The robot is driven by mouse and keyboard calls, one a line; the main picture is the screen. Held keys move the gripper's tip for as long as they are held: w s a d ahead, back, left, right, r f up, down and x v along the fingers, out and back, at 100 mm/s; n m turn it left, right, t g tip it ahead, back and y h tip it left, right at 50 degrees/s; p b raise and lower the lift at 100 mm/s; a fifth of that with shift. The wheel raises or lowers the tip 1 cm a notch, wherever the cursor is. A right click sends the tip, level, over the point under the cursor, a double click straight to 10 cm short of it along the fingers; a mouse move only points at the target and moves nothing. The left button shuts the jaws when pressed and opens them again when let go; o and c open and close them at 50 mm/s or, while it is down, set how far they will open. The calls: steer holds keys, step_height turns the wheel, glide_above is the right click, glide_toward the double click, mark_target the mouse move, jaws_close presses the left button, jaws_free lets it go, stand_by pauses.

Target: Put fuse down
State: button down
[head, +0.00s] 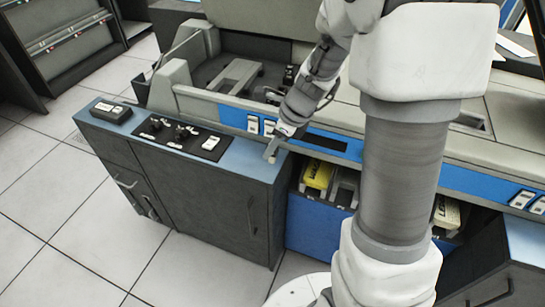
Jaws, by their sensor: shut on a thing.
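My gripper (275,145) points down over the right end of the blue cabinet top (236,158), close to its back edge by the console. It is shut on a small pale piece, the fuse (270,154), at its tip. The fuse is only a few pixels large, and the fingers partly hide it. I cannot tell whether it touches the blue surface or hangs just above it.
A black panel with knobs and a white switch (211,144) lies left on the cabinet top, with a dark box (110,112) at its far left. The blue surface between panel and gripper is clear. A yellow item (318,175) sits in the recess at right.

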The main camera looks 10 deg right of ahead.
mark_target(273, 156)
steer(key=shift+f+b, duration=0.7)
steer(key=shift+f, duration=1.05)
steer(key=shift+f, duration=0.2)
steer(key=c, duration=0.6)
jaws_free()
steer(key=shift+r, duration=0.1)
